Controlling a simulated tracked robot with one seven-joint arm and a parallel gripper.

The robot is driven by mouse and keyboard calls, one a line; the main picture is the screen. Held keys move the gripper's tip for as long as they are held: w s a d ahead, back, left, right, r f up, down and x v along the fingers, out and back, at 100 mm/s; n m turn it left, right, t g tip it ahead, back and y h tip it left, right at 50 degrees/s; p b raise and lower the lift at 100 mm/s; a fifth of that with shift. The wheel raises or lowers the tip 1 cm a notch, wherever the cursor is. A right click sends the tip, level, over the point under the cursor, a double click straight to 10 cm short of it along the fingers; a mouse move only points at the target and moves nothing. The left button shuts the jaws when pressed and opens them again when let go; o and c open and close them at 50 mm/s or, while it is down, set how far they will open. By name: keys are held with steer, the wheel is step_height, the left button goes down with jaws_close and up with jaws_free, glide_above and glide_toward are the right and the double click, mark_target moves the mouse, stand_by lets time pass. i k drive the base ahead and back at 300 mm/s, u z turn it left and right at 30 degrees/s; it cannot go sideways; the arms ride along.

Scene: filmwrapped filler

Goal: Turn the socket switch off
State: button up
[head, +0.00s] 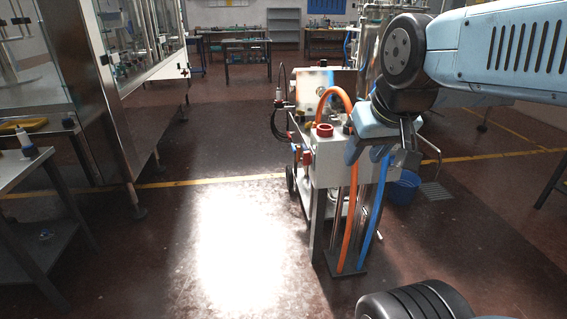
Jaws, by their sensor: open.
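My gripper (366,154) hangs at the end of my arm, right of centre, with its fingers pointing down over the right part of a grey wheeled machine cart (325,172). It is open, and I see nothing held between the fingers. I cannot make out for certain which part is the socket switch. A red round part (324,130) sits on top of the cart, left of my gripper. Small red and blue fittings (307,156) show on the cart's left side. My gripper and arm hide part of the cart's right side.
An orange hose (350,215) and a blue hose (376,212) hang down the cart's front. A blue bucket (404,187) stands behind it on the right. A metal table (35,180) and a glass-sided machine (125,90) stand left. The floor between (225,240) is clear.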

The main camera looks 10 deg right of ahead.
mark_target(307, 158)
steer(key=z, duration=0.05)
steer(key=i, duration=0.95)
steer(key=z, duration=1.05)
steer(key=k, duration=0.55)
steer(key=u, duration=1.35)
